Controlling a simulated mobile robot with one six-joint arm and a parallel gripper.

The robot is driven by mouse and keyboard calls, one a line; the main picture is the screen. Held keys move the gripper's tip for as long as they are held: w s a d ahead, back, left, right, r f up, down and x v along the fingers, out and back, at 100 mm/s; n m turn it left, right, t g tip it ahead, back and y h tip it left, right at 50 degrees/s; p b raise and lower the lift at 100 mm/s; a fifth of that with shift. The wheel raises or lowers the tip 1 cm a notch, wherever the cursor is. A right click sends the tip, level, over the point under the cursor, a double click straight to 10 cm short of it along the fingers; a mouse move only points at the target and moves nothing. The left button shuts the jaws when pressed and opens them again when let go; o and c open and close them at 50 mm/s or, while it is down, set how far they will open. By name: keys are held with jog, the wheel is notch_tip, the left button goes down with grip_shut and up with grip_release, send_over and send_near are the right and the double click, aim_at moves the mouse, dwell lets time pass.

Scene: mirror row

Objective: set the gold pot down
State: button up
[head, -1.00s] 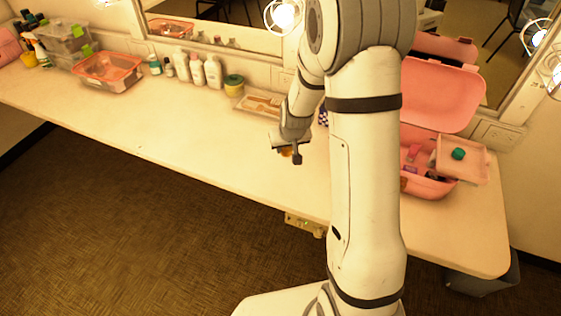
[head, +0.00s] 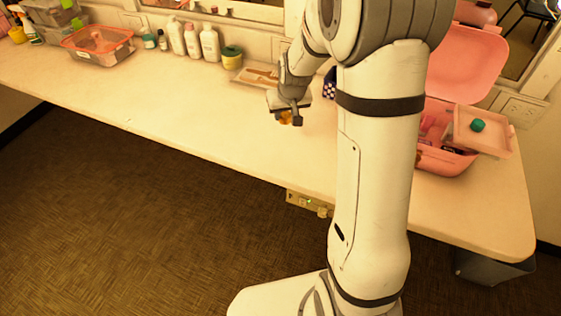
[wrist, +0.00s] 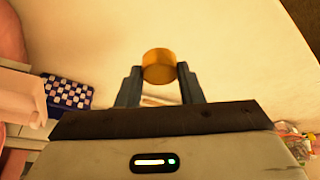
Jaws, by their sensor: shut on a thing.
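The gold pot (wrist: 159,66) is a small round yellow-gold container. In the wrist view it sits between the tips of my gripper's two dark fingers (wrist: 159,84). In the head view the gold pot (head: 286,118) shows small and partly covered below my gripper (head: 288,115). My gripper is shut on it, over the cream counter (head: 180,115). I cannot tell whether the pot touches the counter or hangs just above it.
A shallow tray (head: 240,76) stands behind my gripper, beside a green-lidded jar (head: 231,58) and white bottles (head: 209,43). A blue checked box (wrist: 67,92) is near. An open pink case (head: 445,160) stands right. The counter left of my gripper is clear.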

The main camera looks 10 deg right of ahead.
jog(key=f+b, duration=0.1)
jog(key=b, duration=0.2)
jog(key=shift+f, duration=0.4)
jog(key=b, duration=0.2)
jog(key=shift+b, duration=0.3)
jog(key=shift+f+b, duration=0.5)
jog(key=shift+f, duration=4.4)
jog(key=o, duration=0.9)
jog(key=shift+o, duration=0.2)
